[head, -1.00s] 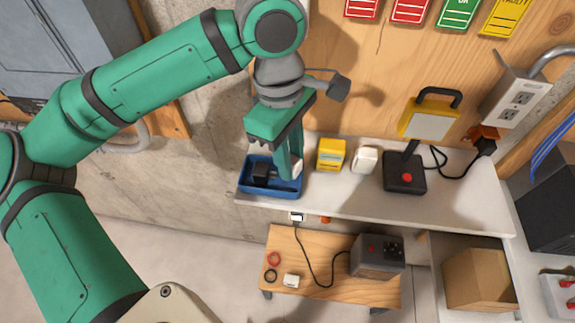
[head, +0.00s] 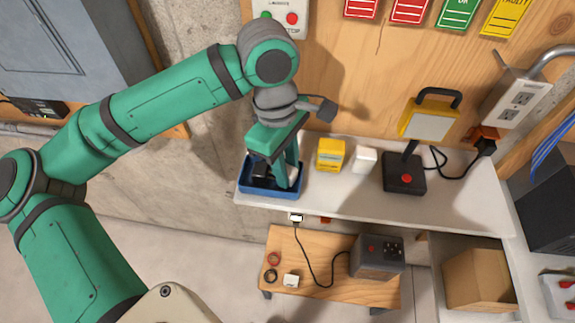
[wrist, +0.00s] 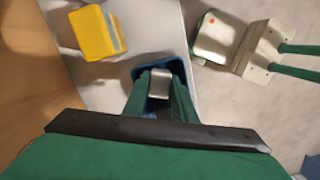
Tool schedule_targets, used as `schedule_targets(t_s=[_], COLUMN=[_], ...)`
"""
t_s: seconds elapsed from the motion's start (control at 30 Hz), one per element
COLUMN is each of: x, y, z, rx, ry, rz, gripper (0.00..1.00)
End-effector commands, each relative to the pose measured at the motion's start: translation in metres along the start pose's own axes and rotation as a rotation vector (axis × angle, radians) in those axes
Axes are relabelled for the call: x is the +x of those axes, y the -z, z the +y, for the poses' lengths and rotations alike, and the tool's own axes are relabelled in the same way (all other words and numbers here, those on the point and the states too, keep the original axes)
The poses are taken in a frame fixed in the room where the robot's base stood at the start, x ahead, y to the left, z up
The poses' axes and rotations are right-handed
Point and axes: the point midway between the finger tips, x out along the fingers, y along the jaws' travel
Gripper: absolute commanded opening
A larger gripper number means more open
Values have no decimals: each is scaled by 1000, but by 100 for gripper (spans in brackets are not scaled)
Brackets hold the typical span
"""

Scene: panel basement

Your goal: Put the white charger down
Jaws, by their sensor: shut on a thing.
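My gripper (head: 287,183) points down into the blue tray (head: 246,187) at the left end of the shelf. In the wrist view my gripper (wrist: 160,98) is shut on the white charger (wrist: 160,84), which looks greyish in shadow between the fingers. The blue tray (wrist: 146,71) shows around and beyond it. In the head view the fingers and tray wall hide the charger. I cannot tell whether it touches the tray floor. A dark block (head: 261,171) sits in the tray, left of the fingers.
A yellow block (head: 330,155) and a white block (head: 364,160) stand right of the tray. A black-based work lamp (head: 404,175) is further right. The shelf's front strip is clear.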

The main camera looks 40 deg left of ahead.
Motion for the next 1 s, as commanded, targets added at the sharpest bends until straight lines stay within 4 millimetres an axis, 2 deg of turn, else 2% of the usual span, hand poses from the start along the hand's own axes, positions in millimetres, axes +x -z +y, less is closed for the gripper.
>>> schedule_targets(t_s=[0.37, 0.4, 0.77, 0.87, 1.0], x=[7, 7, 4, -5, -28], y=[2, 3, 1, -1, -1], z=[-1, -1, 0, 1, 1], rx=[-4, -6, -1, 1, 2], ry=[0, 0, 0, -2, -1], rz=[-1, -1, 0, 2, 2], gripper=[0, 32, 32, 32, 32])
